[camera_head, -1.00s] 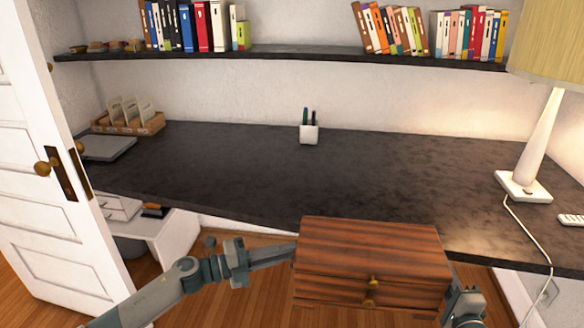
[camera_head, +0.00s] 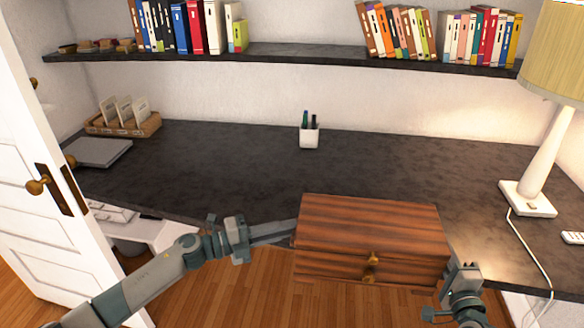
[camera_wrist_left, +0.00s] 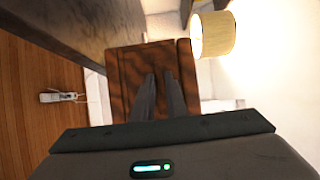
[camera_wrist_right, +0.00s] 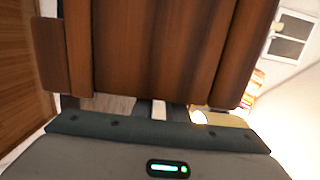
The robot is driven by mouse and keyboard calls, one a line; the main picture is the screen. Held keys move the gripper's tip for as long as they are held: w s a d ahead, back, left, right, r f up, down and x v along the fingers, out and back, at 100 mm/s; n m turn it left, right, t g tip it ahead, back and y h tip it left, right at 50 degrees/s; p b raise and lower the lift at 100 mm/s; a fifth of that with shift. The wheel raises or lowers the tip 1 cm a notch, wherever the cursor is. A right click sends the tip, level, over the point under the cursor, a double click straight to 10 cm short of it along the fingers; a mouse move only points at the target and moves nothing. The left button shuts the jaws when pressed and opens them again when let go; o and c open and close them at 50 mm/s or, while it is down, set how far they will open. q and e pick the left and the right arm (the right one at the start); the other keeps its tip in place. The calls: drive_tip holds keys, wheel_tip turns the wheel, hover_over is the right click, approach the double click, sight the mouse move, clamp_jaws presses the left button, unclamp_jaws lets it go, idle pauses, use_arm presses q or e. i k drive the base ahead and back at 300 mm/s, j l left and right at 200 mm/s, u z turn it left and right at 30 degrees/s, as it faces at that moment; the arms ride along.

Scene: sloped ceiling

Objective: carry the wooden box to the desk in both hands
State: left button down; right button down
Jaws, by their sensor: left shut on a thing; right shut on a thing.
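The wooden box (camera_head: 370,228), brown and striped with small brass knobs on its front, is held level between my grippers at the desk's front edge. My left gripper (camera_head: 290,232) is shut on its left side; the fingers lie against the box (camera_wrist_left: 125,75) in the left wrist view. My right gripper (camera_head: 455,270) is shut on its right side; in the right wrist view the box (camera_wrist_right: 160,50) hides most of the fingertips. The dark desk (camera_head: 230,165) lies behind the box. The box's back part overlaps the desk in the head view; I cannot tell if they touch.
A white pen cup (camera_head: 309,137) stands mid-desk. A letter holder (camera_head: 122,125) and a grey laptop-like slab (camera_head: 98,152) are at left. A lamp (camera_head: 540,165) with a cord stands at right. A white door (camera_head: 40,200) is at left. The desk's middle is clear.

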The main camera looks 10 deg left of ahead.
sight(349, 192)
drive_tip(key=i+j, duration=0.1)
drive_tip(key=i, duration=0.5)
drive_tip(key=i+j, duration=0.1)
drive_tip(key=i, duration=0.5)
